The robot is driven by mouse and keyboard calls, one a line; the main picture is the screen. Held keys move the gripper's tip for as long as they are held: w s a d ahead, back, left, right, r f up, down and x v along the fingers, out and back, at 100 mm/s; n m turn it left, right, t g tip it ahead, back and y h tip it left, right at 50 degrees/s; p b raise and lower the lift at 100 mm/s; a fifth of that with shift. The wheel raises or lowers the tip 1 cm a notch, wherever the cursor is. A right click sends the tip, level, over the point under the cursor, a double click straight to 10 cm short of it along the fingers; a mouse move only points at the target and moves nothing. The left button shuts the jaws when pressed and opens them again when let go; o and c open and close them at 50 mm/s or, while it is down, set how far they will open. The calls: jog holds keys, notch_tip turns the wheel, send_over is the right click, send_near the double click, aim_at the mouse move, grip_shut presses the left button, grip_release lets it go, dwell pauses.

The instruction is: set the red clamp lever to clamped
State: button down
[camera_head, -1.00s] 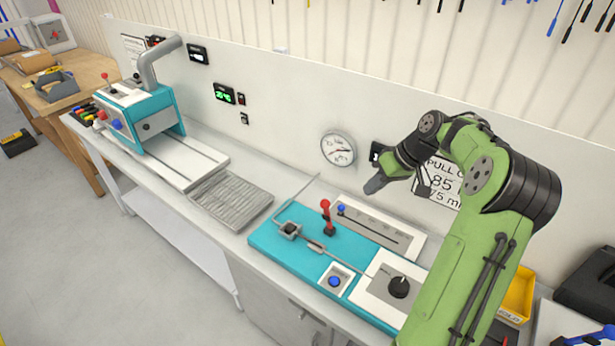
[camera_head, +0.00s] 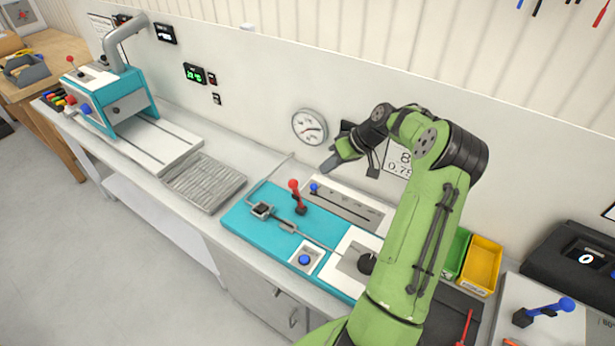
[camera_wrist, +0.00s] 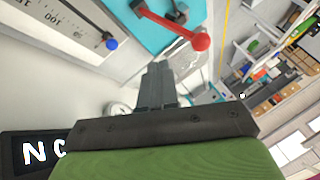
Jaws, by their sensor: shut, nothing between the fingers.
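The red clamp lever (camera_head: 295,193) stands up, tilted slightly, on the teal plate (camera_head: 238,217) of the bench fixture. In the wrist view the red lever (camera_wrist: 168,24) runs toward its round knob, just past my fingertips. My gripper (camera_head: 329,168) is shut and empty, above and to the right of the lever in the head view, apart from it. Its closed fingers (camera_wrist: 157,72) also show in the wrist view. A grey clamp block (camera_head: 262,211) sits left of the lever's base, with a thin rod running from it.
A slide scale with a blue knob (camera_head: 314,188) lies just right of the lever. A blue button (camera_head: 304,260) and a black dial (camera_head: 367,263) are nearer the front. A round gauge (camera_head: 309,127) hangs behind. A ribbed tray (camera_head: 204,182) is left.

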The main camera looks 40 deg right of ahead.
aim_at(297, 195)
jog(key=w+a+f, duration=0.2)
jog(key=a, duration=0.3)
jog(key=shift+w+a+f+p, duration=0.15)
jog(key=shift+a+f+p, duration=0.15)
jog(key=shift+f+p, duration=0.1)
